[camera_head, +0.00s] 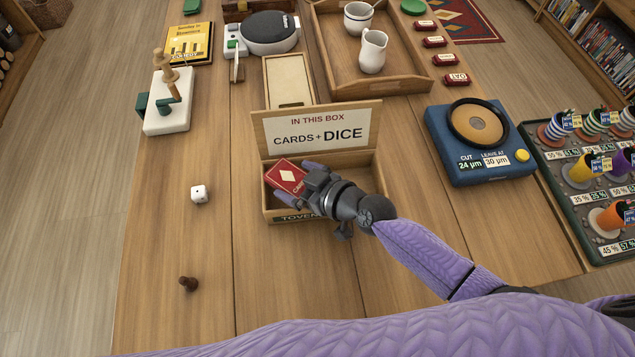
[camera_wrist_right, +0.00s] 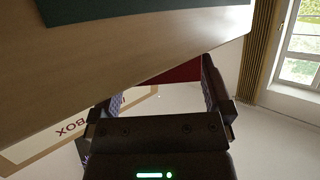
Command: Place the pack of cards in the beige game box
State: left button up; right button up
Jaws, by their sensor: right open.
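The beige game box (camera_head: 366,158) stands open in the middle of the table, its raised lid reading "IN THIS BOX CARDS + DICE". The red pack of cards (camera_head: 287,175) is at the left of the box's opening, slanted in the head view; whether it rests on the floor of the box is hard to tell. My right gripper (camera_head: 296,184) is over the box, open, its fingers on either side of the pack. In the right wrist view the red pack (camera_wrist_right: 182,74) shows partly between the fingers. My left gripper is not in view.
The front left of the table is mostly clear.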

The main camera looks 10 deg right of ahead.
pick_arm(q)
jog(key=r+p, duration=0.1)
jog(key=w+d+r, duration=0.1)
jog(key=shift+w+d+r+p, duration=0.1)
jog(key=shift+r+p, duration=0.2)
jog(key=shift+p, duration=0.1)
pick_arm(e)
jog(key=v, duration=1.2)
jog(key=shift+r, duration=0.3)
